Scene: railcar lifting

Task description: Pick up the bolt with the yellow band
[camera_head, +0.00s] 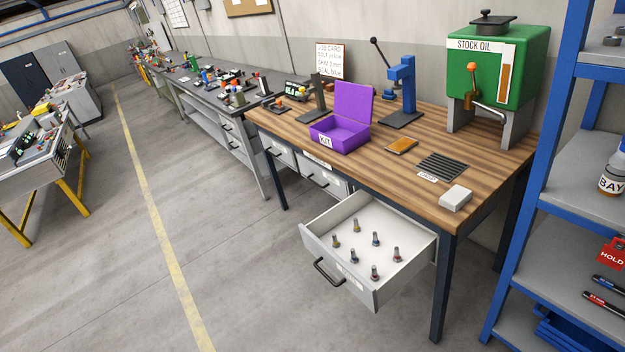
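Several small upright bolts stand in an open white drawer (318,240) under the wooden workbench. The bolt at the far left (336,242) and the one at the back (357,226) look yellowish or olive at the base. Which of them has the yellow band is too small to tell. Another bolt (376,239) looks blue at the base. The bolt at the right (397,255) and the one at the front (375,272) look reddish. My gripper is not in view.
The workbench (490,185) carries an open purple kit box (342,135), a blue press (403,90), a green stock oil tank (490,62) and a white block (456,197). A blue shelf rack (545,150) stands close at the right. The floor left of the drawer is clear.

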